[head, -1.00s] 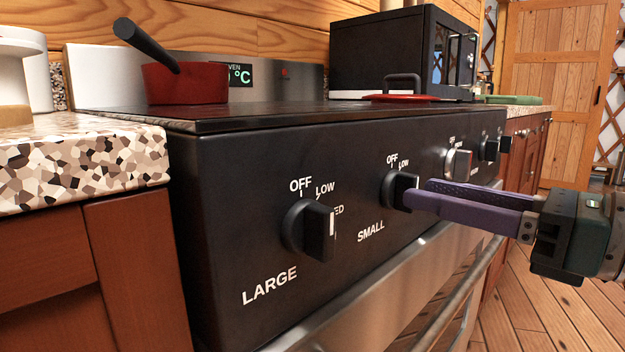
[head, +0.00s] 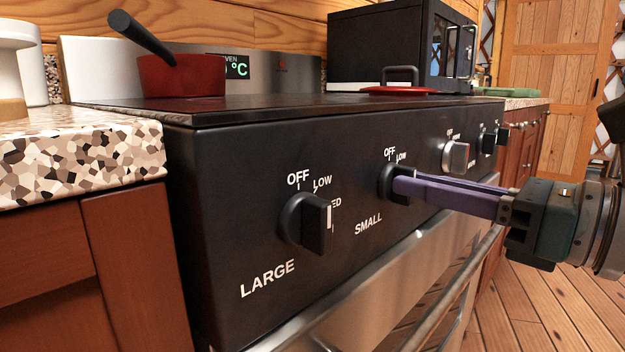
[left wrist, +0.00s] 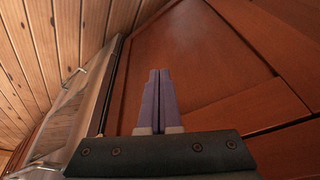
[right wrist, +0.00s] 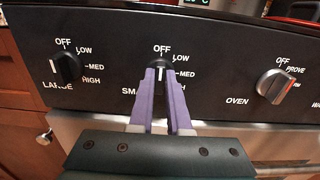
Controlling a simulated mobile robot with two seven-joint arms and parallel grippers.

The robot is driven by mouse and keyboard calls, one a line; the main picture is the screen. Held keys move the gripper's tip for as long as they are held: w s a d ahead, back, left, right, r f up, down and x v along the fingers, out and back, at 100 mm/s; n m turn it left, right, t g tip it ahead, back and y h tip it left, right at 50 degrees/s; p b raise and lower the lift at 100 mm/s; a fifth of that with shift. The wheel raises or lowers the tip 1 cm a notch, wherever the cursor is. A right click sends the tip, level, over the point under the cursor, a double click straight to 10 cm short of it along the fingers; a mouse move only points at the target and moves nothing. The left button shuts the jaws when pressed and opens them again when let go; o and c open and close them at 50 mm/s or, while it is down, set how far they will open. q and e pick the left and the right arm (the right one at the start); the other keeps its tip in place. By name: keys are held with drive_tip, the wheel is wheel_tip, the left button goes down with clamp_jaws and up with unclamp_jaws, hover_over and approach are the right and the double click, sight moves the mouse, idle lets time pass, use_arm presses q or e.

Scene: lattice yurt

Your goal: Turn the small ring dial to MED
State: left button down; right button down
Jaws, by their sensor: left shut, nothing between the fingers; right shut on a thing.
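The small ring dial (head: 388,184) is a black knob above the word SMALL on the stove's front panel. In the right wrist view the dial (right wrist: 160,72) sits between my fingertips, its white mark pointing up toward OFF.
The large dial (head: 306,222) is to the left, the silver oven dial (head: 456,157) to the right. The oven handle (head: 450,290) runs below the panel. A red pan (head: 185,78) and red lid (head: 398,91) sit on the stovetop. A speckled counter (head: 80,160) adjoins at left.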

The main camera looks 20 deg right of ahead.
idle(0.5)
drive_tip(key=shift+w+d+f+m+p, duration=0.1)
drive_tip(key=shift+m+p, duration=2.55)
drive_tip(key=shift+m, duration=1.75)
drive_tip(key=shift+d+f+m+p, duration=0.1)
drive_tip(key=shift+m+p, duration=2.5)
drive_tip(key=shift+m, duration=1.8)
drive_tip(key=c, duration=0.9)
unclamp_jaws()
